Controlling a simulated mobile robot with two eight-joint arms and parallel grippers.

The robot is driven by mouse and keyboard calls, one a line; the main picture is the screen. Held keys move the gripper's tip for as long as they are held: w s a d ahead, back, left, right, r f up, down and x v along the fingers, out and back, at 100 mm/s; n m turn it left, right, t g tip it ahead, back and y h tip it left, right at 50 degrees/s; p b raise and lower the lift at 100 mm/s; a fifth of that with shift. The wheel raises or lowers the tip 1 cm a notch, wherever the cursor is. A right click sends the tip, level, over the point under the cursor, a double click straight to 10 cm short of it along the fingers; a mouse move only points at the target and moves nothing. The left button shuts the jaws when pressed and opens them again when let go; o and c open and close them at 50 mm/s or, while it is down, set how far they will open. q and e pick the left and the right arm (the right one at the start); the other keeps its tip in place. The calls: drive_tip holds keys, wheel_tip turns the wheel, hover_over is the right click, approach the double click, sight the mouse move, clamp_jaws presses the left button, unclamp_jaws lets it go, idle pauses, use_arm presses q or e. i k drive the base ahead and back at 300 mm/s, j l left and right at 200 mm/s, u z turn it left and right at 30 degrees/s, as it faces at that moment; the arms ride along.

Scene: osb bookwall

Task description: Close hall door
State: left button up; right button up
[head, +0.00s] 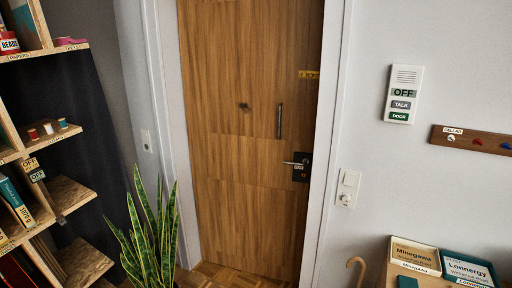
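The hall door (235,160) is a wooden door in a white frame, in the middle of the head view. Its panel fills the frame and no gap shows along its edges; I cannot tell whether it is latched. A lever handle (297,163) on a dark plate sits at its right side. A vertical pull bar (280,121) is above the lever, and a small dark fitting (244,107) is near the middle. Neither of my grippers is in view.
A shelf unit (60,195) stands at the left. A snake plant (152,240) stands before the door's lower left. An intercom (403,94) and a key rail (470,139) hang on the right wall.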

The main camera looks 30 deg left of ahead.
sight(251, 110)
drive_tip(key=i+j, duration=0.4)
drive_tip(key=j, duration=0.15)
drive_tip(key=i+j, duration=0.4)
drive_tip(key=j, duration=0.2)
drive_tip(key=i+j, duration=0.85)
drive_tip(key=j, duration=0.3)
